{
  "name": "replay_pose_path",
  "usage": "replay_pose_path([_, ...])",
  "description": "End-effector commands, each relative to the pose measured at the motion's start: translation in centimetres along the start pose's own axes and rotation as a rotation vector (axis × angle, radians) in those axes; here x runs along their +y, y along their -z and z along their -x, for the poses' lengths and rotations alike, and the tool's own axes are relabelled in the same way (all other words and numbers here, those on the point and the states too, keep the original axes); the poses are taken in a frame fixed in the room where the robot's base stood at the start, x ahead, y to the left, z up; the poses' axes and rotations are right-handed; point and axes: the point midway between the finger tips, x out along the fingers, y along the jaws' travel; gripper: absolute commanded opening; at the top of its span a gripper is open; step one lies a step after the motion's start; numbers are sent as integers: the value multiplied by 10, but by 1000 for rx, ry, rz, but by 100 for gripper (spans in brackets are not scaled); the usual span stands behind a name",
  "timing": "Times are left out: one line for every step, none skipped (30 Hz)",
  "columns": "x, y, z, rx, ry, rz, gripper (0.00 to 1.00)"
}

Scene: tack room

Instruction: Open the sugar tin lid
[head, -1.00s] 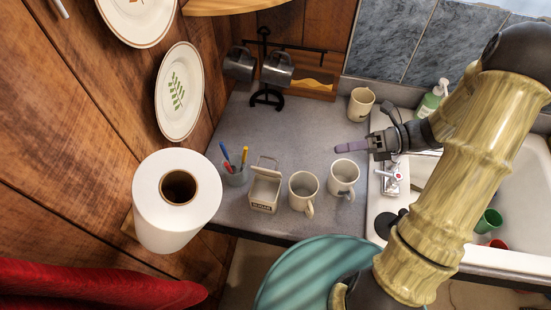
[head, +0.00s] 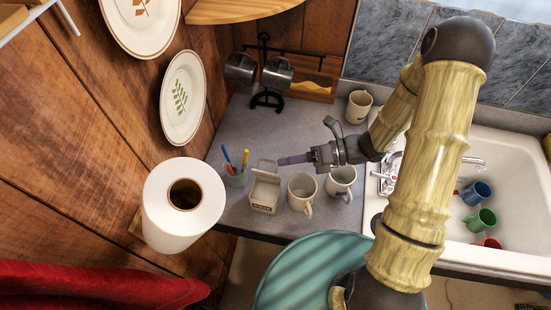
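The sugar tin (head: 263,197) is a small off-white square box labelled "SUGAR" on the counter. Its lid (head: 264,167) appears tilted up at the back edge; its exact angle is hard to tell. My gripper (head: 284,160) reaches in from the right, with its slim purple-grey fingers level and their tips close to the right side of the lid. Contact with the lid cannot be made out. The fingers overlap in this view, so their spacing is unclear.
A cup of pens (head: 235,175) stands left of the tin. Two pale mugs (head: 302,190) (head: 340,183) stand to its right, below my gripper. A paper towel roll (head: 184,215) is at the front left. The sink (head: 460,225) holds coloured cups. The counter behind the tin is clear.

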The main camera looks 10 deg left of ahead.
Motion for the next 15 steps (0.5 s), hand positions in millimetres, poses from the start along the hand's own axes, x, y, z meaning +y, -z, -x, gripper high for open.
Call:
replay_pose_path([3,0,-9,4,-3,-4,28])
replay_pose_path([3,0,-14,5,-3,-4,28])
replay_pose_path([2,0,-20,4,-4,-3,28])
replay_pose_path([2,0,-24,3,-4,-3,28])
replay_pose_path([2,0,-27,2,-3,-3,28])
replay_pose_path([2,0,-31,3,-3,-2,28])
replay_pose_path([1,0,-34,2,-2,-2,28])
replay_pose_path([1,0,-35,1,-1,-3,28])
replay_pose_path([1,0,-37,1,0,-2,28])
replay_pose_path([0,0,-38,1,0,-2,28])
replay_pose_path([0,0,-38,1,1,-2,28])
replay_pose_path([0,0,-39,1,1,-2,28])
replay_pose_path([0,0,-39,1,1,-1,28])
replay_pose_path([0,0,-38,1,1,-1,28])
replay_pose_path([0,0,-38,1,1,-1,28])
